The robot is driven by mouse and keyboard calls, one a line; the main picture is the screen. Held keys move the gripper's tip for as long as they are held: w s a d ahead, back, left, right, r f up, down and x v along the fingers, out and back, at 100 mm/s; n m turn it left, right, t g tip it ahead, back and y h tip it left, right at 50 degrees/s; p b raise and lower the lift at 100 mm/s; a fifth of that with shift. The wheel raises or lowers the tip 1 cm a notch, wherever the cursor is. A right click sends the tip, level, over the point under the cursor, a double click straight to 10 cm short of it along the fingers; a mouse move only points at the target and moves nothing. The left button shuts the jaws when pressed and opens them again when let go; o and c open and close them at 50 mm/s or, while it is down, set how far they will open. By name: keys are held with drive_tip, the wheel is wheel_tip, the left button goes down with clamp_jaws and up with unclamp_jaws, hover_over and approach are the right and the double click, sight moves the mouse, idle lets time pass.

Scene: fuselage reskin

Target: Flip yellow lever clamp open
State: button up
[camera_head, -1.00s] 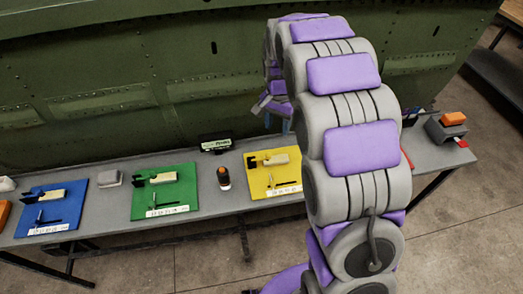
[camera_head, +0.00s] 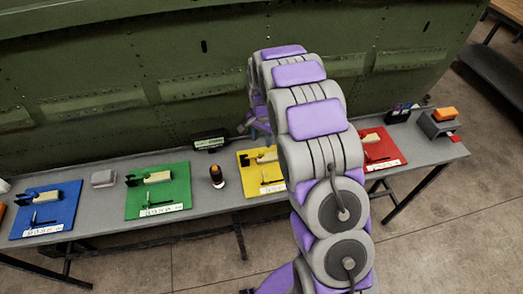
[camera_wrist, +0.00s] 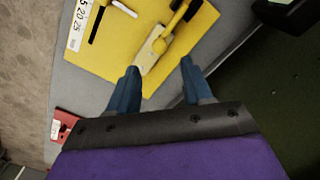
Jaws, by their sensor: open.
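The yellow board (camera_head: 247,159) lies on the bench, partly hidden behind my arm in the head view. In the wrist view the yellow board (camera_wrist: 95,60) fills the upper middle. On it is the clamp (camera_wrist: 175,25), with yellow and black parts beside a cream piece (camera_wrist: 151,50). Whether its lever is up or down is unclear. My gripper (camera_wrist: 160,74) is open, with its two blue fingers apart. The cream piece shows between and beyond the fingertips. Contact cannot be told, and nothing is visibly held.
A green board (camera_head: 138,202), blue board (camera_head: 25,223) and red board (camera_head: 373,146) share the narrow grey bench. An orange-topped bottle (camera_head: 216,176) and black display box (camera_head: 209,140) stand near the yellow board. The green fuselage panel (camera_head: 120,60) rises behind.

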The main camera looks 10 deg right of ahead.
sight(261, 151)
drive_tip(key=f, duration=0.5)
drive_tip(key=shift+a+f+b, duration=0.2)
drive_tip(key=shift+f+b, duration=0.1)
drive_tip(key=shift+f, duration=0.1)
drive_tip(key=shift+a+f, duration=0.15)
drive_tip(key=shift+f, duration=0.45)
drive_tip(key=shift+d, duration=0.2)
drive_tip(key=shift+c, duration=0.3)
clamp_jaws()
